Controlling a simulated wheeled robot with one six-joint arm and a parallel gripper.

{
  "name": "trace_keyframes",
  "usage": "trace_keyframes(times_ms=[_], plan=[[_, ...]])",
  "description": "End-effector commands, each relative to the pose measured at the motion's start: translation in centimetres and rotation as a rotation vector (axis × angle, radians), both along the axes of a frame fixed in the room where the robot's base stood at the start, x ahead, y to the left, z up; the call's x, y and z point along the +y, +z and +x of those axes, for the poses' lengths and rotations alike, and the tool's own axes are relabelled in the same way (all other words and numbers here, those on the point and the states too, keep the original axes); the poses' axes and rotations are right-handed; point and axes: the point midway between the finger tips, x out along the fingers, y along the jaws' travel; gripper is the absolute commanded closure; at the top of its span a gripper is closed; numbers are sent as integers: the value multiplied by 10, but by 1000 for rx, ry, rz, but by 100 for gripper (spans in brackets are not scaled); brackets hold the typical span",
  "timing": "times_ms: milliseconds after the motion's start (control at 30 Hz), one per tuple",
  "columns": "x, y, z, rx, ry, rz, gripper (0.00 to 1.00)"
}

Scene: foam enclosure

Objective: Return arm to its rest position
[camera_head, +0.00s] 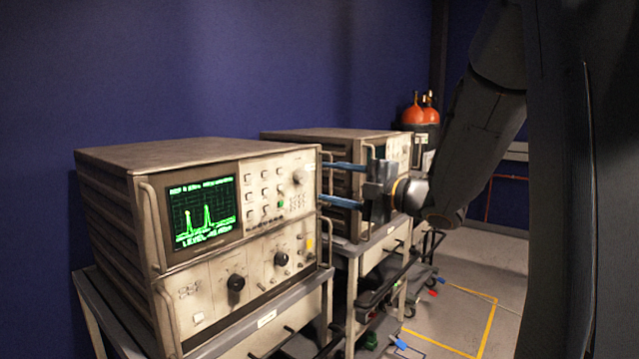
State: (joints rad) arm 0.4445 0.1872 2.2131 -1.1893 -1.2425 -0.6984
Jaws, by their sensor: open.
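My gripper (342,183) is in the middle of the head view, at the end of my arm (465,150), which comes in from the upper right. Its two blue fingers point left and are spread apart, with nothing between them. The fingertips appear close to the right edge of the front instrument (215,225); I cannot tell whether they touch it. This instrument is a beige unit with a lit green trace on its screen (203,211). The gripper partly hides a second, similar instrument (330,136) behind.
The instruments stand on grey carts (290,310) along a blue wall (230,70). Orange-topped cylinders (420,112) stand at the back. The floor (475,275) at right is open, with a yellow taped outline (440,343). My own dark structure blocks the far right.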

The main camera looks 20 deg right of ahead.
Motion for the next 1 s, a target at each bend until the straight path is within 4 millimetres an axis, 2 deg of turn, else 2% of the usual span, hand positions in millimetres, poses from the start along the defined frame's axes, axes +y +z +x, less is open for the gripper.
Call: trace_keyframes(times_ms=[233, 700, 867, 1000], plan=[[-8, 0, -11, 0, 0, 1, 51], [-8, -4, -6, 32, -34, 12, 51], [-18, -28, 8, 197, -219, 85, 51], [-33, -70, 6, 433, -459, 204, 51]])
